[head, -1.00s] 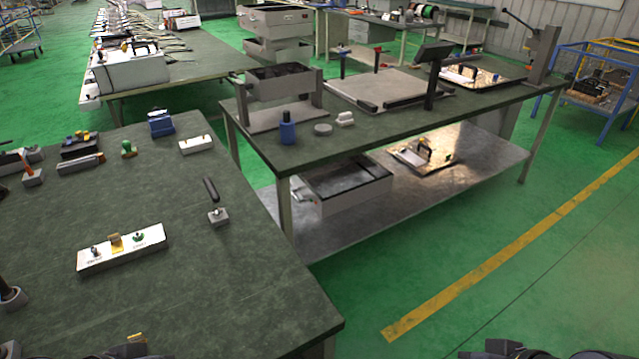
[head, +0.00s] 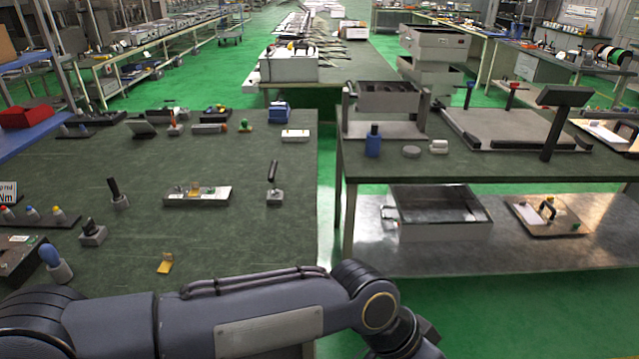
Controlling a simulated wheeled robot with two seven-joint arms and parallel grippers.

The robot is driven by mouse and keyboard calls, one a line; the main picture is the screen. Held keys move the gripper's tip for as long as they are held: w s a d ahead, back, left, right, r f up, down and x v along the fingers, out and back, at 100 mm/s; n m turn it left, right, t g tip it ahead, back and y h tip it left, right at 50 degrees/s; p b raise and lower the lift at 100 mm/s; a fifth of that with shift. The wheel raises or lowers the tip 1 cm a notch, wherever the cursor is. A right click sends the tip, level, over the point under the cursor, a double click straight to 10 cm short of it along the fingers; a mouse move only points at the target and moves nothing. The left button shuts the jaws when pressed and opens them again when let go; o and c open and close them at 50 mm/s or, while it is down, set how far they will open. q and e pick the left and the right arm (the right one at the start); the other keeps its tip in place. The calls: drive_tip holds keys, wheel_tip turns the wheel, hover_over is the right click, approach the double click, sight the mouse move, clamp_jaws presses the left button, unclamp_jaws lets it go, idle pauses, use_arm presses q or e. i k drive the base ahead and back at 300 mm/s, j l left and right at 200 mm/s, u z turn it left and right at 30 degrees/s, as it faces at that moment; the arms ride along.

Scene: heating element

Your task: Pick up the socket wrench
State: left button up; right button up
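I cannot tell for sure which tool is the socket wrench. A black-handled tool (head: 272,172) stands upright in a small grey holder (head: 275,198) near the right edge of the green table. Another black-handled tool (head: 113,186) stands tilted in a grey holder (head: 121,202) further left. A blue-handled tool (head: 51,256) stands in a round holder near the front left. My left arm reaches across the bottom of the head view from left to right; its gripper is out of the picture below. My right gripper is not in view.
The green table (head: 230,240) has free room around a white panel (head: 196,195) with small fittings. A yellow clip (head: 165,263) lies near the front. A second table (head: 460,170) stands to the right across a narrow green gap. Bins and a blue bench are at the left.

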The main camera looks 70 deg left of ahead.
sight(274, 192)
drive_tip(key=i+l+u, duration=0.2)
drive_tip(key=i, duration=0.25)
drive_tip(key=i+l+u, duration=0.2)
drive_tip(key=i, duration=0.25)
drive_tip(key=i+u, duration=0.2)
drive_tip(key=u, duration=0.2)
drive_tip(key=i+u, duration=0.15)
drive_tip(key=u, duration=0.25)
drive_tip(key=i+u, duration=0.2)
drive_tip(key=u, duration=0.15)
drive_tip(key=i+l+u, duration=0.1)
drive_tip(key=u, duration=0.3)
drive_tip(key=i+u, duration=0.15)
drive_tip(key=u, duration=0.35)
drive_tip(key=i+u, duration=0.2)
drive_tip(key=u, duration=0.25)
drive_tip(key=i+u, duration=0.15)
drive_tip(key=u, duration=0.35)
drive_tip(key=i+l+u, duration=0.15)
drive_tip(key=u, duration=0.3)
drive_tip(key=i+l+u, duration=0.15)
drive_tip(key=u, duration=0.35)
drive_tip(key=l+u, duration=0.2)
drive_tip(key=u, duration=0.25)
drive_tip(key=i+l+u, duration=0.4)
drive_tip(key=l+u, duration=0.25)
